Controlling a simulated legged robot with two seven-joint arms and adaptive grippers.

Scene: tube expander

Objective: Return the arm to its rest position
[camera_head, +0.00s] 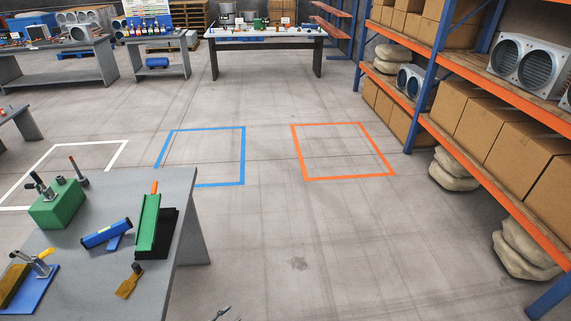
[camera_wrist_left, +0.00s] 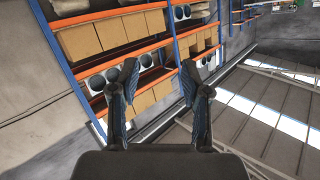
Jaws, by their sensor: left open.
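My left gripper (camera_head: 224,314) barely shows at the bottom edge of the head view, to the right of the near grey table (camera_head: 150,195). In the left wrist view my left gripper (camera_wrist_left: 160,88) has its two fingers spread with nothing between them. That view faces shelves and the ceiling at a tilt. My right gripper is in neither view.
The near table holds a green block (camera_head: 58,205) with a lever, a blue tool (camera_head: 106,233), a green channel piece (camera_head: 149,224) and a blue-based clamp (camera_head: 35,282). Blue-and-orange shelving (camera_head: 440,135) stands at the right. The marked floor between is clear.

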